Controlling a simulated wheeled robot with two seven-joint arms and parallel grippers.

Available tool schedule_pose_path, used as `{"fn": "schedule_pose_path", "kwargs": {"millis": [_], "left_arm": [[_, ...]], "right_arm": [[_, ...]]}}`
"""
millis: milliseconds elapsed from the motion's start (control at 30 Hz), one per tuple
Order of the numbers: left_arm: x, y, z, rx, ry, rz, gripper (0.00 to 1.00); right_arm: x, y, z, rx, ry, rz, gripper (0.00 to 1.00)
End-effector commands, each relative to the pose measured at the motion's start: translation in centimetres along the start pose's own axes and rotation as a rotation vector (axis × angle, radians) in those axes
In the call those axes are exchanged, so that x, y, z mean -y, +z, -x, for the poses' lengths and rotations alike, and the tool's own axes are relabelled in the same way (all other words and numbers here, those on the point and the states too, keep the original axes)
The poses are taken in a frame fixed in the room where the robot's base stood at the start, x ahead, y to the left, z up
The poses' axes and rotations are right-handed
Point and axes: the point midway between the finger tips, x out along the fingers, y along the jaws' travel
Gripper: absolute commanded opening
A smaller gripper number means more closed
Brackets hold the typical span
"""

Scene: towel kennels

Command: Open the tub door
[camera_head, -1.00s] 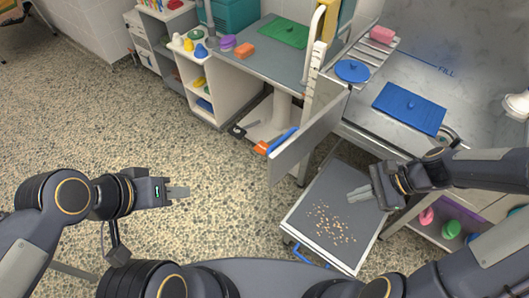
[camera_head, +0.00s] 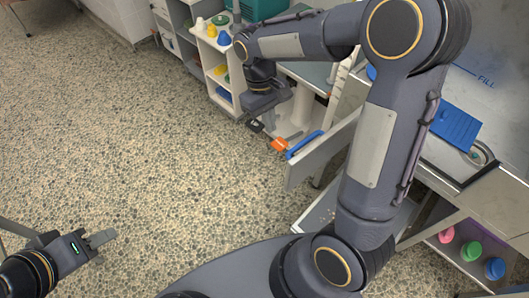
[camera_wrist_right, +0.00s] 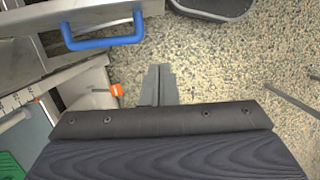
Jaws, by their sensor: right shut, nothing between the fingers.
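The tub door (camera_head: 322,156) is a grey panel standing out at an angle from the tub's near left corner. It has a blue bar handle (camera_head: 304,145) and an orange piece (camera_head: 279,144) beside it on the outer face. My right gripper (camera_head: 294,136) is on the handle side of the door, shut and empty; the wrist view shows its fingers (camera_wrist_right: 158,84) apart from the blue handle (camera_wrist_right: 103,42) and the orange piece (camera_wrist_right: 116,90). My left gripper (camera_head: 103,238) is over the floor at the lower left, far from the door; its finger gap is unclear.
The steel tub (camera_head: 505,196) is at the right, with a blue mat (camera_head: 456,126) in it. A ramp (camera_head: 316,213) below the door is mostly hidden by my right arm. A white shelf unit (camera_head: 212,60) stands behind. The pebbled floor at left is clear.

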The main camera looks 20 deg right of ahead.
Motion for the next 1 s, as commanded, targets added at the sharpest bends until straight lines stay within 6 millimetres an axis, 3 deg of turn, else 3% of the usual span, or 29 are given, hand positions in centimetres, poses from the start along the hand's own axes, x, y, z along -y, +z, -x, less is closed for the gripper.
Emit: {"fn": "schedule_pose_path", "kwargs": {"millis": [167, 600, 800, 1000], "left_arm": [[0.0, 0.0, 0.0, 0.000, 0.000, 0.000, 0.36], [-0.1, -0.1, 0.1, 0.000, 0.000, 0.000, 0.36], [-0.3, -0.4, 0.7, 0.000, 0.000, 0.000, 0.36], [-0.4, -0.4, 0.8, 0.000, 0.000, 0.000, 0.36]], "right_arm": [[-0.1, 0.0, -1.4, 0.003, 0.008, 0.008, 0.00], [-0.1, 0.3, -10.2, 0.004, 0.005, 0.006, 0.00], [-0.1, 3.1, -10.5, 0.000, 0.005, 0.004, 0.00], [-0.1, 3.9, -10.8, -0.001, 0.005, 0.004, 0.00]]}}
